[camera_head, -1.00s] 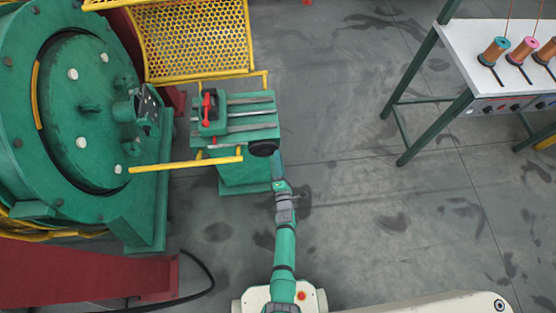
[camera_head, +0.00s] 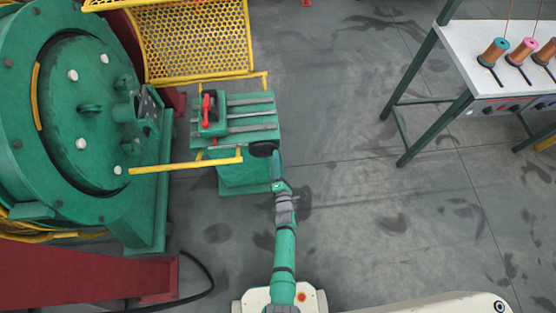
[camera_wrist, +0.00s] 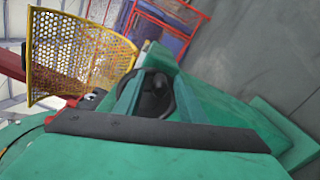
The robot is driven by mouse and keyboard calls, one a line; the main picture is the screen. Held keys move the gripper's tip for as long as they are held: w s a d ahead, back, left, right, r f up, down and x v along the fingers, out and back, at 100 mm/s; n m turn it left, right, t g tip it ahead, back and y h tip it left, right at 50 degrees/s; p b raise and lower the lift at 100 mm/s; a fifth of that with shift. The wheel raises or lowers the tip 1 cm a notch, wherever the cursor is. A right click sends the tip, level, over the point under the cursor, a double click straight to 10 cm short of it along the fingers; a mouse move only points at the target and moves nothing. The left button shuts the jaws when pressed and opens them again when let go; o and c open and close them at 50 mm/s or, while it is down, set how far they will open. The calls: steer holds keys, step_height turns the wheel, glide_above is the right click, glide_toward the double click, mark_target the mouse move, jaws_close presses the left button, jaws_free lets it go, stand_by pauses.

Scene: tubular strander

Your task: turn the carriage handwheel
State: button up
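The carriage handwheel (camera_head: 262,149) is a black wheel at the right front corner of the green carriage (camera_head: 236,128). In the wrist view its dark rim and hub (camera_wrist: 156,94) show at the middle, partly covered by green parts. My gripper (camera_head: 277,163) is at the right side of the handwheel, very close to it. I cannot tell whether it touches the rim.
A red lever (camera_head: 207,106) stands on the carriage. A yellow mesh guard (camera_head: 195,38) is behind it, and a yellow rail (camera_head: 185,164) runs along its front left. The large green drum machine (camera_head: 60,110) is at left. Floor to the right is clear up to a spool table (camera_head: 470,50).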

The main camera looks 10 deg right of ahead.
steer(key=s, duration=1)
steer(key=shift+s, duration=0.4)
steer(key=s+a+r+m+g, duration=0.1)
steer(key=s+a+r+m, duration=0.1)
steer(key=s+r+m, duration=0.55)
steer(key=s+a+r+m, duration=0.2)
steer(key=s+r+m, duration=0.2)
steer(key=s, duration=0.6)
steer(key=s+a+r+m, duration=0.1)
steer(key=s+r+m, duration=0.3)
steer(key=r, duration=0.4)
steer(key=s+a+r+m+g, duration=0.1)
steer(key=s+r+m, duration=0.4)
steer(key=r, duration=0.4)
steer(key=shift+r+m+g, duration=0.25)
steer(key=shift+m+g, duration=0.05)
steer(key=shift+m, duration=0.25)
